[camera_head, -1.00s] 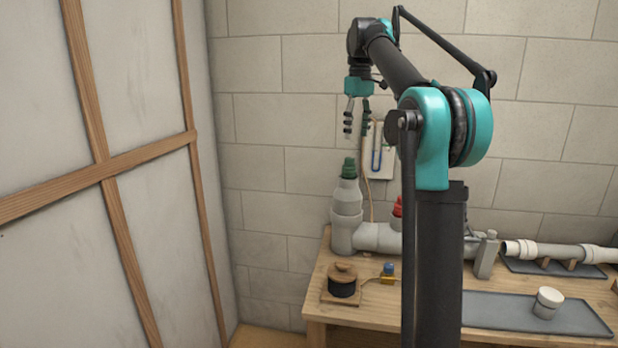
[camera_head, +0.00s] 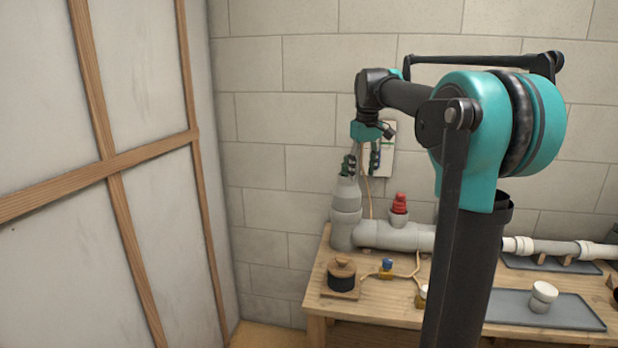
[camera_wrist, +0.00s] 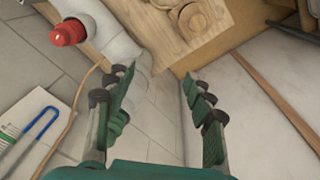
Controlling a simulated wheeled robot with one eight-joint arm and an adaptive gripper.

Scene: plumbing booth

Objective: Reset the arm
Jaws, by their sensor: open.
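My gripper (camera_head: 361,163) hangs from the arm with its fingers pointing down, just above the upright grey pipe (camera_head: 346,200) at the bench's left back corner. In the wrist view my gripper (camera_wrist: 158,88) is open, with its two green-padded fingers apart and nothing held between them. A green piece (camera_wrist: 117,122) shows beside the left finger, over the pipe. In the head view the pipe's top is partly hidden by the fingers, so I cannot tell whether they touch it.
The wooden bench (camera_head: 317,297) carries a horizontal grey pipe, a red-topped fitting (camera_head: 399,206), a dark round pot with a wooden lid (camera_head: 342,276) and a grey tray (camera_head: 570,314) with a white fitting. A framed panel wall (camera_head: 50,90) stands left.

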